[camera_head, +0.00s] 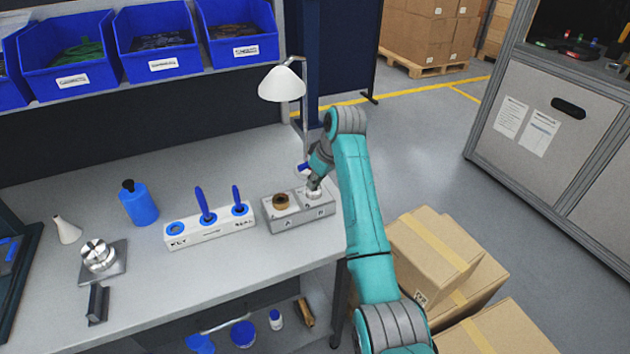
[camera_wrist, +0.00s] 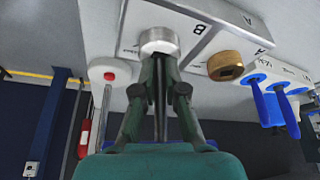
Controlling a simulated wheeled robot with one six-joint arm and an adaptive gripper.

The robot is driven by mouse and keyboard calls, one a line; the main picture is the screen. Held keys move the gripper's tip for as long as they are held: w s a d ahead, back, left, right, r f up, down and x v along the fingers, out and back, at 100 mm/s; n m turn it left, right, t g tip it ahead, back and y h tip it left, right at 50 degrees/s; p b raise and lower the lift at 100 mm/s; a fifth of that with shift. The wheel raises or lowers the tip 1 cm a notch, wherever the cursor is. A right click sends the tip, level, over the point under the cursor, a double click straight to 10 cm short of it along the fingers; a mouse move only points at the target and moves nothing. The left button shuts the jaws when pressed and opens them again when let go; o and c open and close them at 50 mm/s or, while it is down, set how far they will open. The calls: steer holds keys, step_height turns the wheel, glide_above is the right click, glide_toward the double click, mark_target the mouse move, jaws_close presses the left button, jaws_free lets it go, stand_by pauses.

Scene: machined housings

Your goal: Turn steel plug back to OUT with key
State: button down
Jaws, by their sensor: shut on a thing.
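The steel plug (camera_head: 314,193) sits at the B end of the grey housing (camera_head: 290,226). In the wrist view its bright round top (camera_wrist: 160,40) is just beyond my fingertips. My gripper (camera_head: 314,184) points down over the plug. In the wrist view my gripper (camera_wrist: 163,62) has its fingertips close together, narrower than the plug. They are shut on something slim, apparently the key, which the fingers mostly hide. I cannot make out the plug's OUT mark or its turn angle. A brass plug (camera_head: 281,202) sits at the A end and also shows in the wrist view (camera_wrist: 226,66).
A white rack (camera_head: 210,235) left of the housing holds two blue-handled tools (camera_head: 205,205); its left socket (camera_head: 176,228) looks empty. A lamp (camera_head: 282,84) stands close behind my gripper. A blue bottle (camera_head: 139,205) and a steel part (camera_head: 98,256) are further left.

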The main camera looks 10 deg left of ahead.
steer(key=shift+a+n+g, duration=0.1)
steer(key=shift+n+g, duration=0.3)
steer(key=shift+n, duration=0.5)
steer(key=shift+s+f+n+g+y, duration=0.1)
steer(key=shift+n+g+y, duration=0.35)
steer(key=shift+n, duration=0.95)
steer(key=shift+s+a+n+g, duration=0.1)
steer(key=shift+n+g, duration=0.55)
steer(key=shift+n, duration=0.75)
steer(key=shift+f, duration=0.1)
